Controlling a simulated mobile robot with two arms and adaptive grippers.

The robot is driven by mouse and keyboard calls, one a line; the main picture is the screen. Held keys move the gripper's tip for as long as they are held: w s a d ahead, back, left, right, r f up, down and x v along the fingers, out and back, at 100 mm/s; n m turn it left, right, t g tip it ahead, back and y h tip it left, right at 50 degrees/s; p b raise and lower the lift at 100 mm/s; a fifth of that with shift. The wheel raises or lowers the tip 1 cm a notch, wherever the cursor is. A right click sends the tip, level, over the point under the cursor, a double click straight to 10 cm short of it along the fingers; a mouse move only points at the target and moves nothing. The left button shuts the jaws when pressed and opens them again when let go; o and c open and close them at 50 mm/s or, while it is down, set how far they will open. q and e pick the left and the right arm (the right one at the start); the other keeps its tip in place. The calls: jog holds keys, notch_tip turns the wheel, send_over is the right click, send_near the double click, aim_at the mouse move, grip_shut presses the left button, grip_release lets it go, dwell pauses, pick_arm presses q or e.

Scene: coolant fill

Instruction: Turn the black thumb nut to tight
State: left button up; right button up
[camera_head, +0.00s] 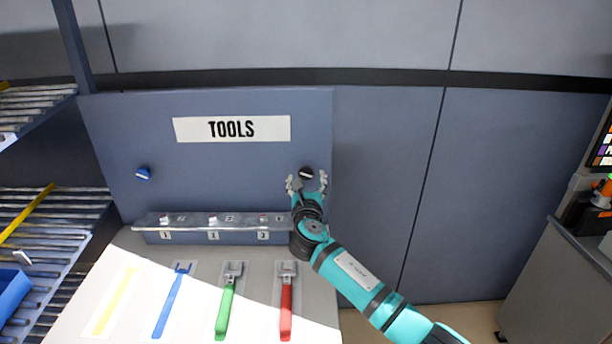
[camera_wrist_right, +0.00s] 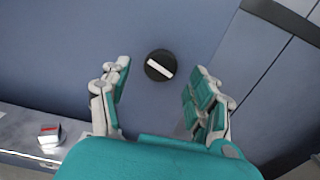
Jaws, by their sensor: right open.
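The black thumb nut (camera_head: 306,173) is on the blue-grey tool panel, near its right edge. In the right wrist view the nut (camera_wrist_right: 160,66) is a round black knob with a white bar that slants down to the right. My right gripper (camera_head: 307,181) is open in front of the nut. In the right wrist view the fingers (camera_wrist_right: 158,88) are spread to either side, and the nut shows beyond and between them. I see no contact with the nut. My left gripper is not in view.
A blue knob (camera_head: 143,173) is at the panel's left. Below the panel runs a numbered ledge (camera_head: 190,237). Yellow, blue (camera_head: 170,305), green (camera_head: 226,305) and red (camera_head: 286,308) tools lie on the table beneath. Roller shelves (camera_head: 50,235) stand at left; a grey cabinet (camera_head: 560,285) stands at right.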

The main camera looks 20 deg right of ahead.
aim_at(306, 172)
jog(key=shift+x, duration=1.1)
jog(key=shift+w+d, duration=0.1)
jog(key=shift+w, duration=0.25)
jog(key=c, duration=1.2)
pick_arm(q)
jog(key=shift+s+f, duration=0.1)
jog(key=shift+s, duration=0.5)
pick_arm(e)
jog(key=shift+o, duration=0.2)
